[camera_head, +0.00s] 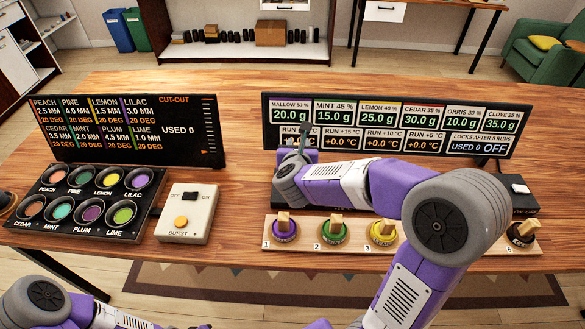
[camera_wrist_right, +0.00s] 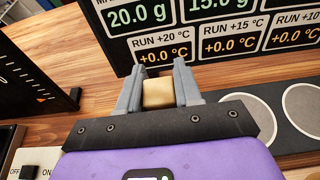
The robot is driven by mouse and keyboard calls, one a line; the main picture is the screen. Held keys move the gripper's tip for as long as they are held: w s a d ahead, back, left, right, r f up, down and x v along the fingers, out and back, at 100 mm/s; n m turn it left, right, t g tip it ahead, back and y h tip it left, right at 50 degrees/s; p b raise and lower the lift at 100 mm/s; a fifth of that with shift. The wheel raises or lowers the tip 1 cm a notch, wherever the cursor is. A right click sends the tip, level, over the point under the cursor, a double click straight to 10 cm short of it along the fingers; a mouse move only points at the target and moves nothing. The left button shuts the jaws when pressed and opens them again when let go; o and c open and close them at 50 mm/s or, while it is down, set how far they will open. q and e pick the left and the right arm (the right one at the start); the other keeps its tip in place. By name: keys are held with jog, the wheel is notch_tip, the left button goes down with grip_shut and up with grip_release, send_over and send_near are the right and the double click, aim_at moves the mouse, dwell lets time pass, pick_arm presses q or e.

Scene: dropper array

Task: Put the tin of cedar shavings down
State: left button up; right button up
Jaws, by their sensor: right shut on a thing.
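My right gripper (camera_wrist_right: 158,85) is shut on a pale wooden knob (camera_wrist_right: 158,94), like the knobs on the tins on the board. The tin below the knob is hidden, and I cannot read its label. In the head view my right gripper (camera_head: 302,138) is by the left part of the weight display, its held thing hidden by my wrist. Round grey pads (camera_wrist_right: 250,112) on a dark strip lie just right of the gripper in the right wrist view. I cannot tell whether the tin touches a pad. My left gripper is out of view.
The weight display (camera_head: 395,123) stands behind the gripper. A wooden board (camera_head: 345,248) in front holds purple, green and yellow tins and a black one at right; my arm hides its middle. A colour-cup panel (camera_head: 75,230), switch box (camera_head: 188,213) and cut-out display (camera_head: 130,130) are left.

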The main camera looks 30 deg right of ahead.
jog(key=shift+s+f+b, duration=0.2)
jog(key=shift+f+b, duration=0.1)
jog(key=shift+f, duration=0.9)
notch_tip(320, 180, down, 5)
jog(key=shift+w+f+b, duration=0.1)
jog(key=shift+b, duration=0.85)
jog(key=o, duration=1.1)
